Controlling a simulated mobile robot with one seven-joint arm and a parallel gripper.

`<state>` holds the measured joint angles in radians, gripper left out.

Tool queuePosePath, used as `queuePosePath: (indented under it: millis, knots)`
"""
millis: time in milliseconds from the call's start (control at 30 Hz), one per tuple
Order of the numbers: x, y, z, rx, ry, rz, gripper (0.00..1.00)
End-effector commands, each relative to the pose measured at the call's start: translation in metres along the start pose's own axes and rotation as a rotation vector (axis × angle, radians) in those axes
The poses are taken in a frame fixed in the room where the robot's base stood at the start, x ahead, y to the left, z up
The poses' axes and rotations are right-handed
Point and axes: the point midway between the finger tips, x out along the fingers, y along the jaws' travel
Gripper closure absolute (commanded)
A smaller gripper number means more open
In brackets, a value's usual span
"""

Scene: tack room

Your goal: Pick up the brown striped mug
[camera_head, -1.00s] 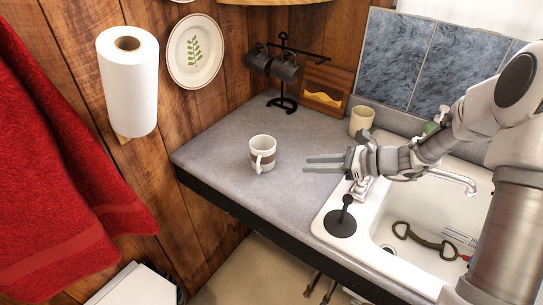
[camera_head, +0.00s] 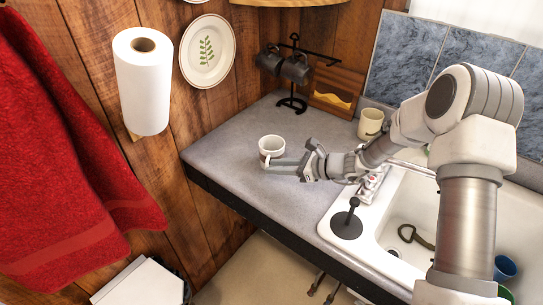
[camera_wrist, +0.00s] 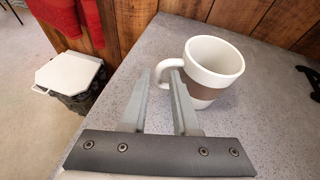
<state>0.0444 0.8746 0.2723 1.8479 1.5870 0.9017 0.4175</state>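The brown striped mug (camera_head: 270,146) stands upright on the grey counter, white with a brown band. In the wrist view the mug (camera_wrist: 213,68) is just beyond and right of my fingertips, with its handle (camera_wrist: 161,70) turned toward them. My gripper (camera_head: 268,164) is at the front side of the mug, and its fingers partly cover the mug's lower part. In the wrist view my gripper (camera_wrist: 161,74) has its two fingers apart, with the handle showing at the gap between the tips. I cannot tell whether either finger touches it.
A cream cup (camera_head: 370,123) stands at the back near the sink (camera_head: 393,196). A black mug rack (camera_head: 292,100) with dark mugs is behind. A black plunger-like item (camera_head: 348,221) is at the sink's left. The counter (camera_head: 222,150) is clear left of the mug.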

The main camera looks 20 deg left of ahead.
Motion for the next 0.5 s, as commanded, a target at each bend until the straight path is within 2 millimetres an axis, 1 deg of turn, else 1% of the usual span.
queuePosePath:
  millis: [100, 200, 300, 433, 467, 500]
  knots:
    - [0.020, 0.002, 0.001, 0.000, -0.001, 0.004, 0.72]
    - [0.032, 0.002, 0.000, -0.001, 0.000, 0.003, 0.72]
    - [0.036, 0.001, -0.001, 0.001, 0.000, 0.000, 0.72]
    - [0.035, 0.001, -0.001, 0.000, 0.000, 0.000, 0.72]
    - [0.035, 0.001, -0.001, 0.000, 0.000, 0.000, 0.75]
    - [0.035, 0.001, -0.001, 0.000, 0.000, 0.000, 0.82]
